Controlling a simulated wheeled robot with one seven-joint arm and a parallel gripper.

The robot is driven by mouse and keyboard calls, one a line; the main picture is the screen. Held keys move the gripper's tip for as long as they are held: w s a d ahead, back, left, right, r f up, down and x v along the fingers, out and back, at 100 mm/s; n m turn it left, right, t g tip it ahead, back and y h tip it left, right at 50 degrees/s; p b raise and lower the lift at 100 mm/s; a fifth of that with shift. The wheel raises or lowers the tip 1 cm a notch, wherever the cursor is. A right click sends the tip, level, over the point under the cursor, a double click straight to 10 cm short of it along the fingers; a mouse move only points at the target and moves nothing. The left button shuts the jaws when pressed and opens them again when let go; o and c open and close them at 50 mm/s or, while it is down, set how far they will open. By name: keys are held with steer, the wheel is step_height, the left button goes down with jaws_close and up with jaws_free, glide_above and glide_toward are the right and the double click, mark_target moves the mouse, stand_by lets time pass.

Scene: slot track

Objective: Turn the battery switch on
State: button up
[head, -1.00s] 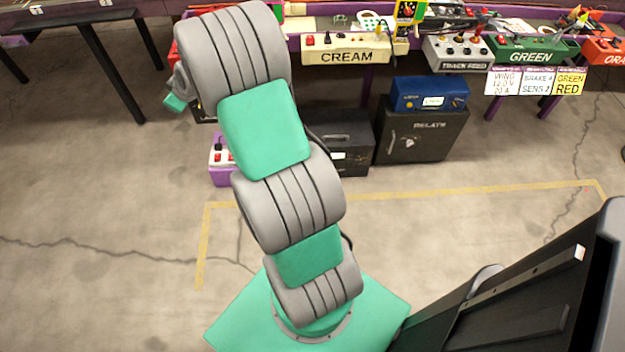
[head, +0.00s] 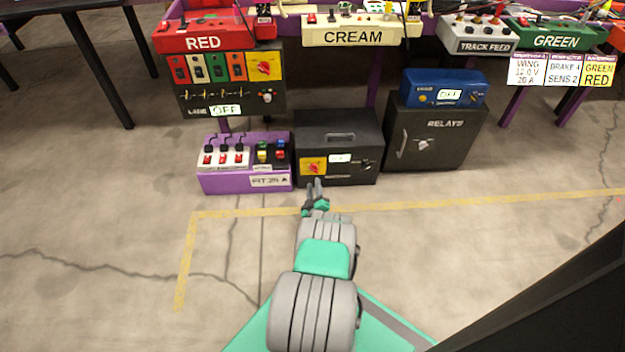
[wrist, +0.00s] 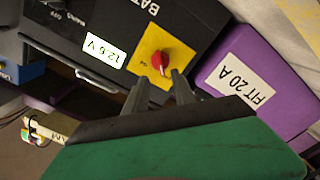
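The battery box (head: 340,125) is black and stands on the floor, with the red battery switch knob (head: 313,168) on a yellow plate low on its front left. In the wrist view the red knob (wrist: 160,61) sits on its yellow plate, beside a display (wrist: 105,50) that seems to read 12.6 V. My gripper (head: 315,184) is in front of the box at the knob. Its fingers (wrist: 159,77) are apart and empty, and the knob shows just beyond and between the tips. I cannot tell whether they touch it.
A purple box (head: 243,183) with switches stands close on the left. A black relay cabinet (head: 428,140) with a blue box (head: 440,88) on top stands on the right. Above are the red (head: 203,38) and cream (head: 355,33) panels. The floor in front is clear.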

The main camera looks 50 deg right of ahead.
mark_target(312, 170)
steer(key=b+x, duration=0.3)
steer(key=x, duration=0.3)
steer(key=shift+w+d, duration=0.15)
steer(key=shift+w, duration=0.15)
steer(key=shift+c, duration=0.3)
jaws_close()
